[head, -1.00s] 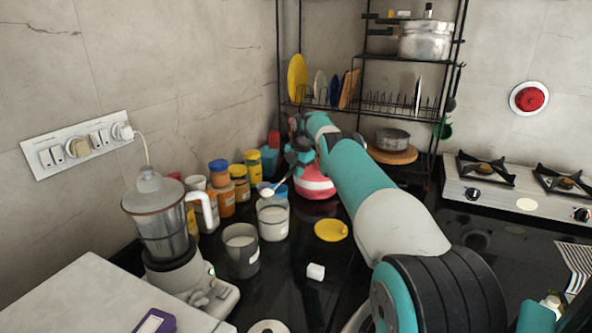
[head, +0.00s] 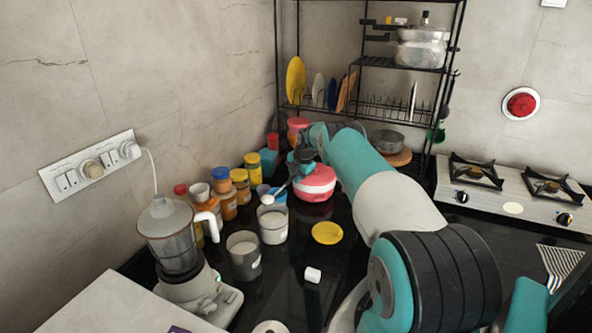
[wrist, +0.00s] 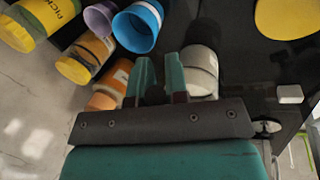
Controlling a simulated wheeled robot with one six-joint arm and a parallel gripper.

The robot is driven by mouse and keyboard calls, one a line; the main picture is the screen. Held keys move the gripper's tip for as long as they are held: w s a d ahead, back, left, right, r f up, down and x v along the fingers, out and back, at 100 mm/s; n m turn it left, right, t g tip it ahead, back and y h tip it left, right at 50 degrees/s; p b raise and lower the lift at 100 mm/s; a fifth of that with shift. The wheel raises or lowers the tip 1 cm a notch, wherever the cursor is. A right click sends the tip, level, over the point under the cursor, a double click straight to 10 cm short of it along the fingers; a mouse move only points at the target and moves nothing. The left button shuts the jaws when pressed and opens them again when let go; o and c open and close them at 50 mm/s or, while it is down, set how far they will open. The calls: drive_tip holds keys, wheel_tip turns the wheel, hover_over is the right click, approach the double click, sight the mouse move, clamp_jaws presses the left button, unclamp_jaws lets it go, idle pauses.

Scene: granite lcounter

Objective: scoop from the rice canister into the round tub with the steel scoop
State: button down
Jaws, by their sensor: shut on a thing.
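A second round container (head: 243,262), also with white contents, stands in front and to the left. Labels are unreadable, so I cannot tell which is the rice canister and which is the round tub. In the wrist view the gripper fingers (wrist: 159,78) are close together beside a white cylinder (wrist: 200,72); the scoop's bowl is not clear there.
A yellow lid (head: 327,233) and a small white block (head: 313,275) lie on the dark counter. Several spice jars (head: 228,205), a blue cup (head: 278,194) and a pink-and-white pot (head: 316,183) crowd around. A blender (head: 170,240) stands at left. Counter right of the containers is mostly clear.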

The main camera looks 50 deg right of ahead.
drive_tip(key=shift+s+r+t+p, duration=0.15)
drive_tip(key=shift+r+t+p, duration=0.15)
drive_tip(key=shift+p, duration=0.55)
drive_tip(key=shift+s+r+t+p, duration=0.15)
drive_tip(key=shift+t+p, duration=0.25)
drive_tip(key=shift+p, duration=0.55)
drive_tip(key=shift+s+f+t, duration=0.2)
drive_tip(key=shift+t, duration=0.2)
drive_tip(key=s+t+b, duration=0.1)
drive_tip(key=t+b, duration=0.3)
drive_tip(key=b, duration=0.2)
drive_tip(key=s+f+t+b, duration=0.1)
drive_tip(key=s+t+b, duration=0.1)
drive_tip(key=t+b, duration=0.3)
drive_tip(key=s+t+h+b, duration=0.1)
drive_tip(key=t+b, duration=0.3)
drive_tip(key=b, duration=0.4)
drive_tip(key=shift+s+a+f+b, duration=0.2)
drive_tip(key=shift+f+b, duration=0.1)
drive_tip(key=shift+b, duration=0.1)
drive_tip(key=shift+f+t+b, duration=0.1)
drive_tip(key=shift+t+b, duration=0.4)
drive_tip(key=shift+b, duration=0.45)
drive_tip(key=b, duration=0.7)
drive_tip(key=shift+d, duration=0.25)
drive_tip(key=shift+r, duration=0.3)
